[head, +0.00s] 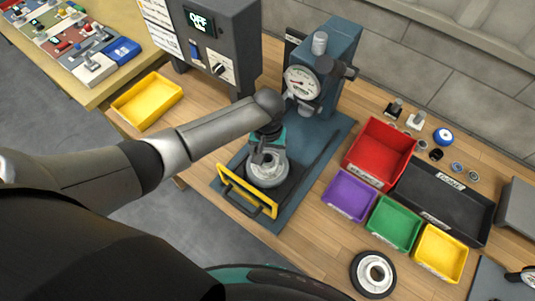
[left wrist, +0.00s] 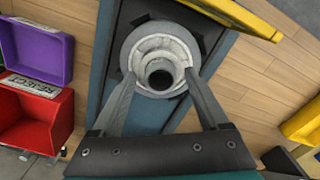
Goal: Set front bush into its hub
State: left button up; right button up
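The hub (head: 267,172), a round pale metal piece, sits on the blue press base below the press ram. My left gripper (head: 262,153) points down over it and partly hides it in the head view. In the left wrist view the hub (left wrist: 160,45) lies straight ahead, with the dark round opening of a short grey bush (left wrist: 160,75) at its middle. The fingers of the left gripper (left wrist: 160,82) stand apart on either side of the bush, seemingly open. How deep the bush sits cannot be told. My right gripper is not in view.
The press (head: 325,70) with its dial stands behind the hub, and a yellow guard frame (head: 246,190) in front. Red (head: 380,150), purple (head: 349,196), green (head: 394,222) and yellow (head: 440,253) bins and a black tray (head: 443,200) stand right. A dark wheel (head: 373,274) lies near the front edge.

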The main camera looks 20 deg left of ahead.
pick_arm(q)
notch_tip(320, 180, up, 15)
jog(key=shift+r+p, duration=0.15)
jog(key=shift+p, duration=0.85)
jog(key=shift+s, duration=0.1)
